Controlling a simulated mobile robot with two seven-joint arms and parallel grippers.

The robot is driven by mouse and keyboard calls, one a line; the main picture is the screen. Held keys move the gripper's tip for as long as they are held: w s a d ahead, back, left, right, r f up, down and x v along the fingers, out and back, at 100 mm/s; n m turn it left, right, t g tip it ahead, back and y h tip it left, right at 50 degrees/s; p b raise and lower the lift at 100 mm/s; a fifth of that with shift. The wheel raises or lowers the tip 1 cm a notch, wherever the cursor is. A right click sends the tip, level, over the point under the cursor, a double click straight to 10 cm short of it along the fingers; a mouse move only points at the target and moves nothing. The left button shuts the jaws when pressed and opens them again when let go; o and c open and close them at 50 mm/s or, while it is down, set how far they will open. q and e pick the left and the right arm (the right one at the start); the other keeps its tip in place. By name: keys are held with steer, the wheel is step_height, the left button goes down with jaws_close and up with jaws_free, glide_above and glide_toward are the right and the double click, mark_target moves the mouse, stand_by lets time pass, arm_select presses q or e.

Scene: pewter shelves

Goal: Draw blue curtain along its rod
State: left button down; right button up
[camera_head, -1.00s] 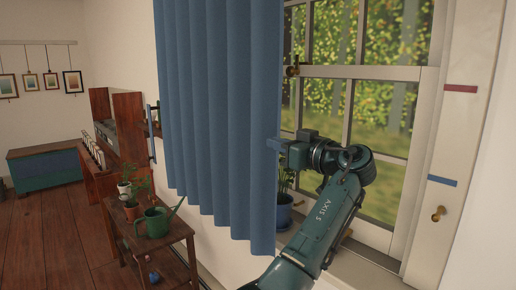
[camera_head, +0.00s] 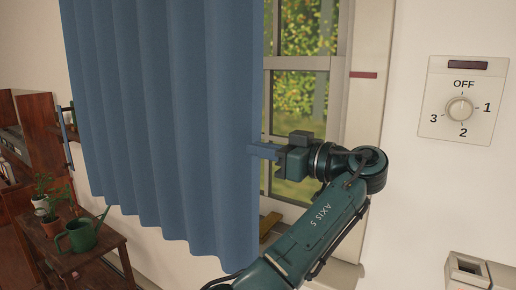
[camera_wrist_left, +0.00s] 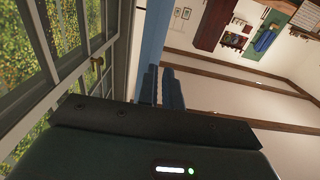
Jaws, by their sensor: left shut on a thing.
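The blue curtain (camera_head: 165,120) hangs in folds across the left part of the window in the head view. Its right edge hangs beside the bare panes. My left gripper (camera_head: 263,151) is shut on that right edge, at about mid-height of the visible cloth. In the left wrist view, the left gripper's fingers (camera_wrist_left: 165,88) meet a narrow blue strip of the curtain (camera_wrist_left: 154,35). The rod is out of view above. My right gripper is not in view.
The window (camera_head: 302,100) has bare panes right of the curtain. A red mark (camera_head: 363,75) is on its frame. A wall dial (camera_head: 459,108) is further right. A wooden stand (camera_head: 85,252) with a green watering can (camera_head: 83,234) and potted plants is at lower left.

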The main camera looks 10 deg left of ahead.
mark_target(257, 97)
arm_select(q)
steer(key=c, duration=1.6)
jaws_free()
steer(key=shift+o, duration=0.2)
step_height(257, 97, up, 10)
steer(key=shift+p, duration=0.3)
